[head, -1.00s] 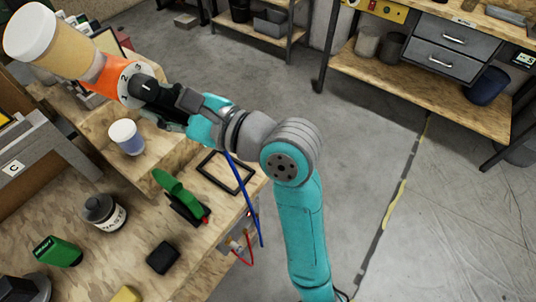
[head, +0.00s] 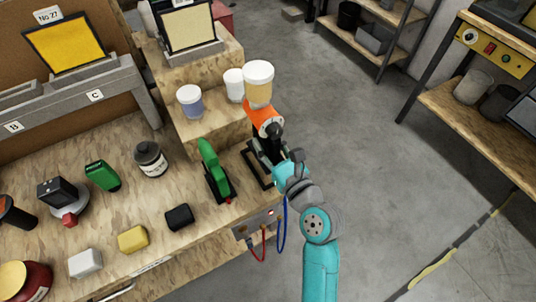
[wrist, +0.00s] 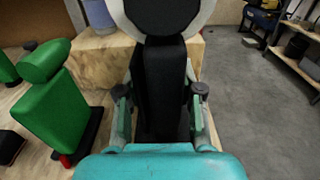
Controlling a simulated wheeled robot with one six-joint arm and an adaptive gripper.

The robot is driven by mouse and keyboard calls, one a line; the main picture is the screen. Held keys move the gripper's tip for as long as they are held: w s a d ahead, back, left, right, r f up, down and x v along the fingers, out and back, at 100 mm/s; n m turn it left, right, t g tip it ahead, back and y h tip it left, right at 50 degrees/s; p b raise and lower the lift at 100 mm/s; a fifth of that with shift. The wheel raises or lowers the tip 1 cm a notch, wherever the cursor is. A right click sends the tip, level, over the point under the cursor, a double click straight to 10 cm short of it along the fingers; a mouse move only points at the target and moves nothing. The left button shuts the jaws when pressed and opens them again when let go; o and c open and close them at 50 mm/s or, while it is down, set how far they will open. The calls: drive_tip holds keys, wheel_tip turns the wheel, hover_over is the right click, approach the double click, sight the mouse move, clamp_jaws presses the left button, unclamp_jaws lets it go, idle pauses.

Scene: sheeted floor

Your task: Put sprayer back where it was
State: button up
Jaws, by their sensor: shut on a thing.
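The sprayer (head: 265,120) has an orange body, a tan cup with a white lid and a black handle. It is upright at the bench's right edge, over a black square frame (head: 249,172) lying on the wood. I cannot tell whether its bottom touches the bench. My gripper (head: 277,160) is shut on its black handle. In the wrist view, the handle (wrist: 162,85) stands between the two fingers of my gripper (wrist: 160,100). Part of the frame is hidden behind the sprayer and gripper.
A green tool (head: 211,165) on a black stand is just left of the frame. A control box with red and blue cables (head: 262,225) hangs at the bench's front edge. Floor to the right is clear.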

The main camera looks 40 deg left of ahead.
drive_tip(key=shift+a+f, duration=0.1)
drive_tip(key=shift+f, duration=2.15)
drive_tip(key=shift+f, duration=0.15)
drive_tip(key=o, duration=0.7)
drive_tip(key=shift+o, duration=0.2)
drive_tip(key=v, duration=1.2)
drive_tip(key=shift+s, duration=0.1)
